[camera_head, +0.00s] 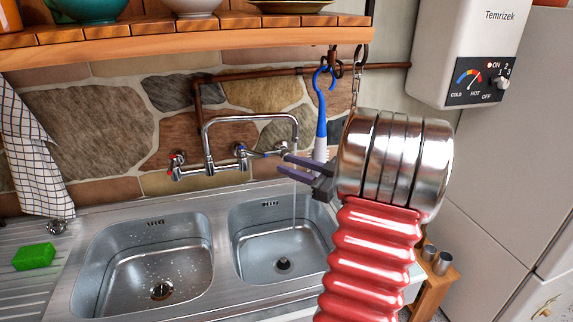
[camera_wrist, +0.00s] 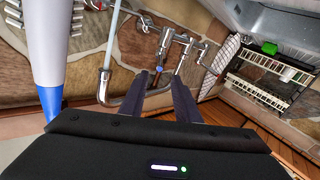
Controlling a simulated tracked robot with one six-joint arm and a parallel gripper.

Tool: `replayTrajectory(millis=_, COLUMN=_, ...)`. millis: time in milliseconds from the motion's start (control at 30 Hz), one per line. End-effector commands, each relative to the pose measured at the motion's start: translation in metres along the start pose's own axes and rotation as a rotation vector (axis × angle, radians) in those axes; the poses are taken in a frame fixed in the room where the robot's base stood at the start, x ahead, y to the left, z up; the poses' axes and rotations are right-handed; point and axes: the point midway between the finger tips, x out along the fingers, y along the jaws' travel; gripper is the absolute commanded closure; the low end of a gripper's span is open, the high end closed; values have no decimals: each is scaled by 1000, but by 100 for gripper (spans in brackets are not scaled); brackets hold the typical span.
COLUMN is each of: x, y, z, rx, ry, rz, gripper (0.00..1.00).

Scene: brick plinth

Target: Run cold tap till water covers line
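The wall-mounted mixer tap (camera_head: 208,166) has a red-marked handle (camera_head: 176,160) on its left and a blue-marked lever (camera_head: 258,154) on its right. The spout (camera_head: 250,117) arches over the right sink basin (camera_head: 240,222). A thin stream of water (camera_head: 294,210) seems to fall from it. No fill line can be made out. My gripper (camera_head: 281,164) is open, its fingertips near the end of the blue-marked lever. In the wrist view, my fingers (camera_wrist: 160,78) are apart with the lever end (camera_wrist: 158,69) seen between or just beyond them; contact cannot be told.
The left basin (camera_head: 100,262) has an open drain. A blue-handled brush (camera_head: 321,122) hangs close behind my gripper, and the wooden shelf (camera_head: 180,41) is above. A green sponge (camera_head: 34,256) lies on the drainer. A water heater (camera_head: 470,45) is at the upper right.

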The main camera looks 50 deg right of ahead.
Motion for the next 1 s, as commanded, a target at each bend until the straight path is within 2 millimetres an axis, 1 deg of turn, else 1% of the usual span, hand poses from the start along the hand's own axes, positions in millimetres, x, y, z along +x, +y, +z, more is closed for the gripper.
replayTrajectory(millis=167, x=0, y=0, z=0, rx=0, ry=0, rz=0, gripper=71)
replayTrajectory(millis=200, x=0, y=0, z=0, rx=0, ry=0, rz=0, gripper=72)
replayTrajectory(millis=333, x=3, y=-2, z=-4, rx=-6, ry=2, rz=-5, gripper=81)
replayTrajectory(millis=467, x=7, y=-7, z=-20, rx=-32, ry=10, rz=-15, gripper=90)
replayTrajectory(millis=600, x=11, y=-24, z=-41, rx=-51, ry=21, rz=-16, gripper=100)
replayTrajectory(millis=667, x=12, y=-31, z=-50, rx=-70, ry=24, rz=-7, gripper=100)
replayTrajectory(millis=800, x=13, y=-49, z=-64, rx=-180, ry=22, rz=27, gripper=100)
replayTrajectory(millis=1000, x=11, y=-71, z=-72, rx=-409, ry=-8, rz=92, gripper=100)
